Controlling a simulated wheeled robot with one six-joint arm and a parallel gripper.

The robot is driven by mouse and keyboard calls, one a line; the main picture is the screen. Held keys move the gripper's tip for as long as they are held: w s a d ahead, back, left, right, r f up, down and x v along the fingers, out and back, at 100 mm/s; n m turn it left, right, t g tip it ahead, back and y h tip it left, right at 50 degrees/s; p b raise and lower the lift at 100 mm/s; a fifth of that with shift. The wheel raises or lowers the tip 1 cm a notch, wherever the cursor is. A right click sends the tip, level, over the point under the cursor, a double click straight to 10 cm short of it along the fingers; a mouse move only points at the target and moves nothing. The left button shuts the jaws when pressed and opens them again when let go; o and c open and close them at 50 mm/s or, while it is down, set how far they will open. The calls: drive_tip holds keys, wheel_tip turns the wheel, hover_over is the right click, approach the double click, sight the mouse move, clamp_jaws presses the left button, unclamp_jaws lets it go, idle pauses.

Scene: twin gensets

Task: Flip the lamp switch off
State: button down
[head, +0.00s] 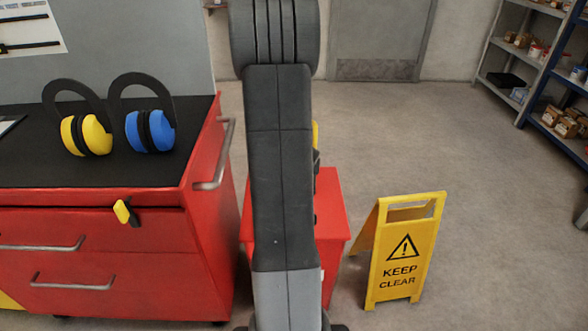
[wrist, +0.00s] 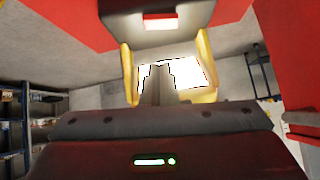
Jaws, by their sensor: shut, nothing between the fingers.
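In the wrist view a yellow-framed fixture, which looks like the lamp (wrist: 208,62), stands ahead of my gripper with a bright white area between its yellow sides. A pale block with a glowing reddish patch (wrist: 160,23) lies above it in the picture; I cannot tell for sure whether this is the switch. My gripper (wrist: 157,72) is shut and empty, its fingers pointing between the yellow sides. I cannot tell whether it touches anything. In the head view my arm hides the gripper and most of the lamp; only a yellow sliver (head: 315,134) shows.
A red box (head: 332,200) stands behind my arm. A red workbench (head: 215,215) with yellow earmuffs (head: 86,136) and blue earmuffs (head: 150,131) is on the left. A yellow keep-clear sign (head: 402,250) stands right. Shelves (head: 545,75) line the far right; the floor between is free.

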drive_tip(key=p+v, duration=0.2)
drive_tip(key=v, duration=0.6)
drive_tip(key=shift+s+r+p, duration=0.15)
drive_tip(key=shift+s+p, duration=0.15)
drive_tip(key=shift+p, duration=0.05)
drive_tip(key=shift+d, duration=0.1)
drive_tip(key=shift+w+a+r, duration=0.1)
drive_tip(key=shift+a, duration=0.45)
drive_tip(key=b+x, duration=0.2)
drive_tip(key=x, duration=0.1)
drive_tip(key=b+x, duration=0.2)
drive_tip(key=x, duration=0.2)
drive_tip(key=s+f+b+x, duration=0.1)
drive_tip(key=b+x, duration=0.1)
drive_tip(key=x, duration=0.2)
drive_tip(key=shift+w+a+f, duration=0.15)
drive_tip(key=shift+w+a, duration=0.05)
drive_tip(key=shift+a, duration=0.1)
drive_tip(key=shift+a+f+b, duration=0.25)
drive_tip(key=shift+f+b, duration=0.3)
drive_tip(key=shift+f, duration=0.4)
